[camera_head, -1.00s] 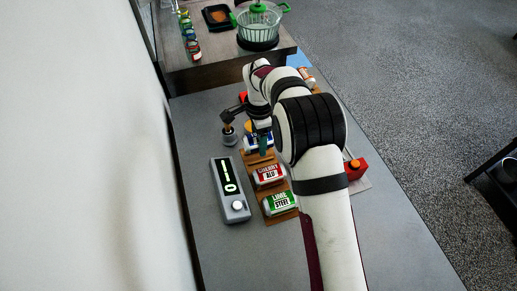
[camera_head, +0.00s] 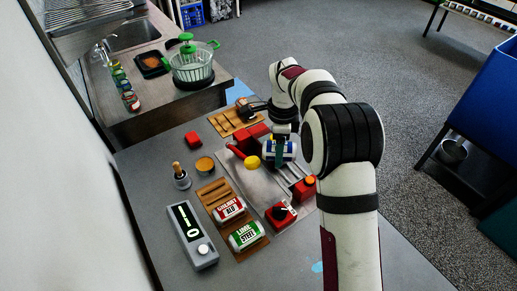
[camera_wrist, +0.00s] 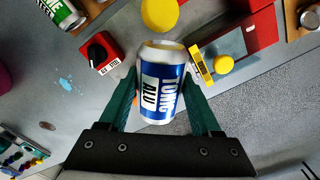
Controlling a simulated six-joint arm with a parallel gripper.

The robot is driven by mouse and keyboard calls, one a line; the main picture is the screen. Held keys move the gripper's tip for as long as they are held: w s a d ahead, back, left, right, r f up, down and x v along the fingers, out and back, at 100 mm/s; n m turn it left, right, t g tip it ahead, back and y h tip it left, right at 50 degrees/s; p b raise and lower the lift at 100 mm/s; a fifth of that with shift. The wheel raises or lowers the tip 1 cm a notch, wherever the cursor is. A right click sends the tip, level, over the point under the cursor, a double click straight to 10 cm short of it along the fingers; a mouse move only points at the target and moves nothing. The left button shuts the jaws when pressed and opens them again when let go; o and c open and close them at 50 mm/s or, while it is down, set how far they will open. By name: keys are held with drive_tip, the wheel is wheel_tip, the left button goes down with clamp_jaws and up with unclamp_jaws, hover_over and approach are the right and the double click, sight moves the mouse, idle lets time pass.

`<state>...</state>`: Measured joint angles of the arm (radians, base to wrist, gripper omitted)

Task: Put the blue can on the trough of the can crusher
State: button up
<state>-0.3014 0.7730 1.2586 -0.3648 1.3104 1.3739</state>
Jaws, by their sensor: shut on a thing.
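The blue and white can (camera_head: 284,150), labelled TONIC ALU, is held between the green fingers of my gripper (camera_head: 279,146). In the wrist view the can (camera_wrist: 162,88) fills the space between the fingers of my gripper (camera_wrist: 163,92). The can crusher (camera_head: 250,182) has a grey metal plate, red blocks and a yellow knob (camera_head: 253,162). The can is over the crusher's far right part, close to its slotted metal strips (camera_head: 291,176). I cannot tell whether the can touches the crusher. The trough is partly hidden by the gripper and can.
A wooden rack (camera_head: 213,190) holds a red can (camera_head: 229,209) and a green can (camera_head: 247,236). A red box with a black dial (camera_head: 281,214) sits at the crusher's near edge. A grey panel (camera_head: 190,234) is at left. Another wooden rack (camera_head: 237,117) lies beyond the crusher.

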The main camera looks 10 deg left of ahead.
drive_tip(key=shift+w+d+f+m, duration=0.4)
drive_tip(key=shift+d+f+m, duration=0.35)
drive_tip(key=shift+f+m, duration=1.1)
drive_tip(key=shift+w+d+f+m, duration=0.45)
drive_tip(key=shift+d+f+m, duration=0.35)
drive_tip(key=shift+f+m, duration=1)
drive_tip(key=shift+w+d+f+m, duration=0.4)
drive_tip(key=shift+d+f+m, duration=0.35)
drive_tip(key=shift+f+m, duration=1.1)
drive_tip(key=shift+f, duration=0.15)
drive_tip(key=o, duration=1)
wheel_tip(320, 180, up, 7)
